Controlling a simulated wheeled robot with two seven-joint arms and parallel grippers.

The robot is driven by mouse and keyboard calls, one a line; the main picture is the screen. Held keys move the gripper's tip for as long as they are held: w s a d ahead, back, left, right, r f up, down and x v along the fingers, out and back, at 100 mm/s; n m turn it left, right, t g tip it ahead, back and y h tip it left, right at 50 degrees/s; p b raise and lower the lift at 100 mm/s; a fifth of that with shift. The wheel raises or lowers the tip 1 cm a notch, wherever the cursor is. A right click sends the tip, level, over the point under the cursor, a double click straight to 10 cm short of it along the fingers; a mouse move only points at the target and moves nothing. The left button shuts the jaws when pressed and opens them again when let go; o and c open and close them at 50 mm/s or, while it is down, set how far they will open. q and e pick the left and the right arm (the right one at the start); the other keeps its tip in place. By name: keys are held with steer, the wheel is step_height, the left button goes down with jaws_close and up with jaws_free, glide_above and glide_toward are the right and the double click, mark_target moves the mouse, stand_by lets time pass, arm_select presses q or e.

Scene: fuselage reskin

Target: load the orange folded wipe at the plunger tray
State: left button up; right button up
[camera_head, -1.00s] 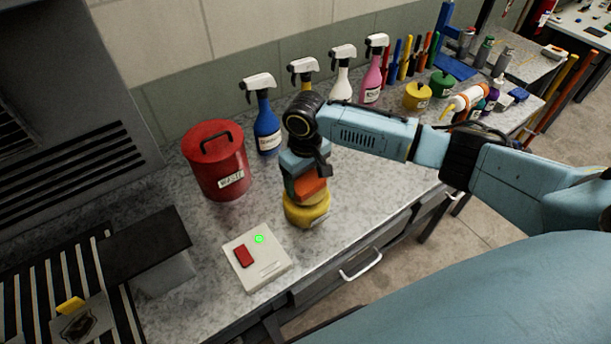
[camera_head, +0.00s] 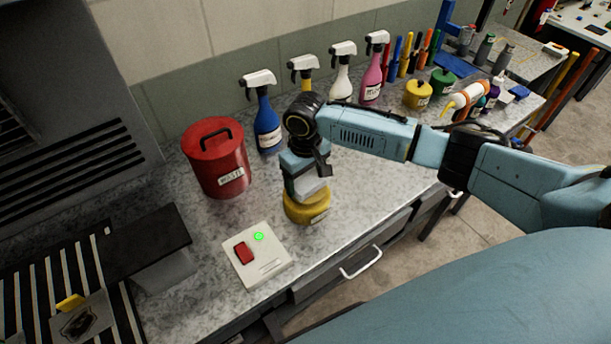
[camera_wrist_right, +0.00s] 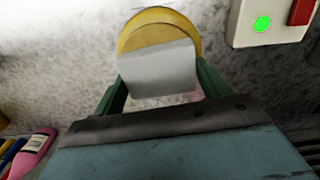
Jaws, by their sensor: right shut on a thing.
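My right gripper (camera_head: 306,176) points down over the yellow plunger tray (camera_head: 306,212), a round can at the middle of the bench. It is shut on a folded wipe (camera_head: 312,189), which looks pale grey-white now, not orange. In the right wrist view the wipe (camera_wrist_right: 160,70) hangs between the green fingers of the gripper (camera_wrist_right: 163,85), and its far edge overlaps the round top of the plunger tray (camera_wrist_right: 140,36). The wipe appears to be at the tray's top; I cannot tell whether it presses on it. My left gripper is not in view.
A red waste can (camera_head: 216,160) stands left of the gripper. A white box with a red switch and green light (camera_head: 256,256) lies in front. Several spray bottles, including a blue one (camera_head: 266,125), stand behind. Bare bench lies right of the tray (camera_head: 365,195).

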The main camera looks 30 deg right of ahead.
mark_target(306, 188)
step_height(306, 188, up, 2)
steer(key=p, duration=0.3)
steer(key=shift+r, duration=0.25)
steer(key=shift+r+p, duration=0.45)
steer(key=shift+r, duration=1.8)
steer(key=f+b, duration=0.1)
steer(key=b, duration=0.3)
steer(key=a+m+b, duration=0.1)
steer(key=b, duration=0.3)
steer(key=shift+s+a+f+b, duration=0.2)
steer(key=shift+s+f+b, duration=0.1)
steer(key=shift+s+f, duration=0.05)
steer(key=shift+m, duration=0.8)
steer(key=s+b, duration=0.1)
steer(key=b, duration=0.2)
steer(key=s+f+b, duration=0.1)
steer(key=b, duration=0.2)
steer(key=s+f+b, duration=0.1)
steer(key=b, duration=0.1)
steer(key=shift+s+a+f+b, duration=0.1)
steer(key=shift+s+a+b, duration=0.15)
steer(key=shift+a+b, duration=0.15)
steer(key=shift+s+b, duration=0.35)
